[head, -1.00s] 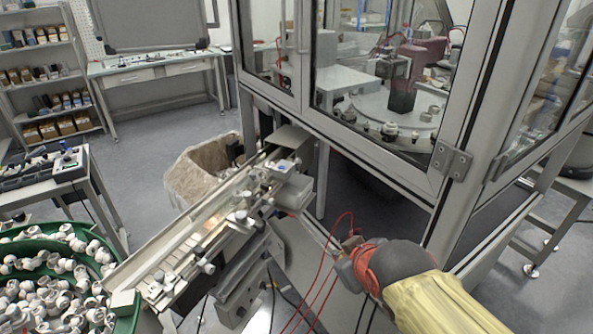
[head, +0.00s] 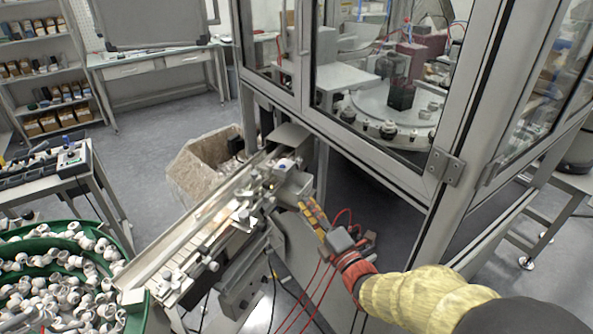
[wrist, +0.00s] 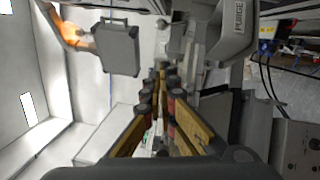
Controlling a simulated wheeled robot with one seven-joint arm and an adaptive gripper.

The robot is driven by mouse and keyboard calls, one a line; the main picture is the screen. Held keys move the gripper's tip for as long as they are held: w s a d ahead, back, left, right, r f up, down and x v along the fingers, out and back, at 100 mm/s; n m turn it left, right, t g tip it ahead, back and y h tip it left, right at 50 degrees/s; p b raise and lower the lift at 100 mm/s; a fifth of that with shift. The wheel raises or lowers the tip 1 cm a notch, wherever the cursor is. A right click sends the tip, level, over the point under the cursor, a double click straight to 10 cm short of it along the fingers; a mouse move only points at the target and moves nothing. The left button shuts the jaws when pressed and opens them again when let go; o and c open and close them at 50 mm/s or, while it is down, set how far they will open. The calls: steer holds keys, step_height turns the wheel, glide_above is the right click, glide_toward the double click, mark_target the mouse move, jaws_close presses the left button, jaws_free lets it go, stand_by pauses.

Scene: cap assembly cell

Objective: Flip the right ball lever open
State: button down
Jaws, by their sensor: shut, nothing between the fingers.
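The feed track (head: 190,240) runs diagonally with metal clamps and small round knobs along it. One grey ball-shaped knob (head: 213,266) stands at its lower part. More small fittings (head: 268,187) crowd its upper end; which of them is the right ball lever I cannot tell. My gripper (head: 303,205), with yellow and dark fingers, is at the right of the track's upper end, close to a grey housing (head: 293,188). In the wrist view the fingers (wrist: 160,68) converge at their tips, shut and empty. Contact with any lever is not visible.
A glazed machine enclosure (head: 380,110) stands behind and right of my arm. Red hoses (head: 318,285) hang below the gripper. A green bowl (head: 110,240) of white caps is at the left, and an open bin (head: 200,165) stands behind the track.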

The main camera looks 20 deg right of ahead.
steer(key=shift+w, duration=0.1)
steer(key=d+b+x, duration=0.2)
steer(key=d+x, duration=0.1)
steer(key=x, duration=0.9)
steer(key=shift+w+r, duration=0.25)
steer(key=shift+w, duration=0.4)
